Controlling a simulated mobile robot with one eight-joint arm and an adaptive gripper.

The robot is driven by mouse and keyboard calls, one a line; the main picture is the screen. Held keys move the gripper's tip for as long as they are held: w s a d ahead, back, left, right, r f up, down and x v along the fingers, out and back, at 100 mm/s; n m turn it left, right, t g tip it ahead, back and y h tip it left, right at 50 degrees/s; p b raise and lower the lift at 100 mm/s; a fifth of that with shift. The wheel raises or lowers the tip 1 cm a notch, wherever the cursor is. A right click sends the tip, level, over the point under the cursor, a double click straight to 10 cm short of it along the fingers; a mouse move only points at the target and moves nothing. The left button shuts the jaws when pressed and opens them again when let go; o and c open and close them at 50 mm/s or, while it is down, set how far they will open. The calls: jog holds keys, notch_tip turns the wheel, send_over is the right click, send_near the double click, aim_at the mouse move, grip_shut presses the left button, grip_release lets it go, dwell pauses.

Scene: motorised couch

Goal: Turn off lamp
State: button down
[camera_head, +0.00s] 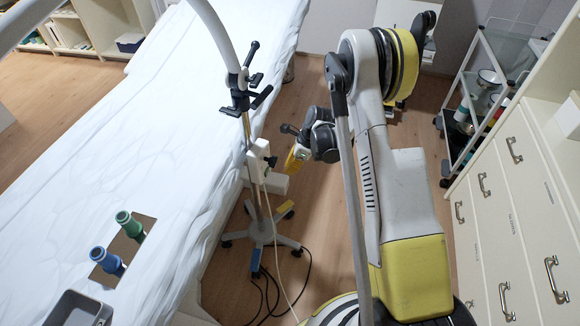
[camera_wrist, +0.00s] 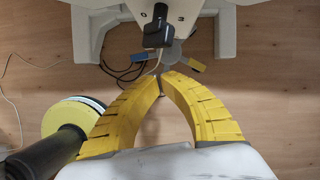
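The lamp is a floor-standing unit with a thin pole, black clamps (camera_head: 240,92) and a thick white arm (camera_head: 214,38) rising out of the top of the head view. Its lamp head is out of view. A white box (camera_head: 258,160) with a dark knob or switch (camera_head: 270,162) is on the pole. In the wrist view a black switch-like part (camera_wrist: 158,30) sits on a white housing at the top centre. My gripper (camera_head: 292,160) is just right of the white box. Its yellow fingers (camera_wrist: 160,74) meet at their tips, with nothing seen between them, below the black part.
The wheeled lamp base (camera_head: 262,232) has yellow and blue pedals, with cables on the floor. A couch with a white sheet (camera_head: 130,130) fills the left. A glass trolley (camera_head: 480,100) and cream drawers (camera_head: 510,200) stand right.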

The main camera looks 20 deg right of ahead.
aim_at(267, 172)
jog(key=w+a+f+b, duration=0.2)
jog(key=a+f+b, duration=0.1)
jog(key=a+f, duration=0.1)
jog(key=shift+w+a+f, duration=0.3)
jog(key=shift+w+a, duration=0.1)
jog(key=shift+a, duration=0.2)
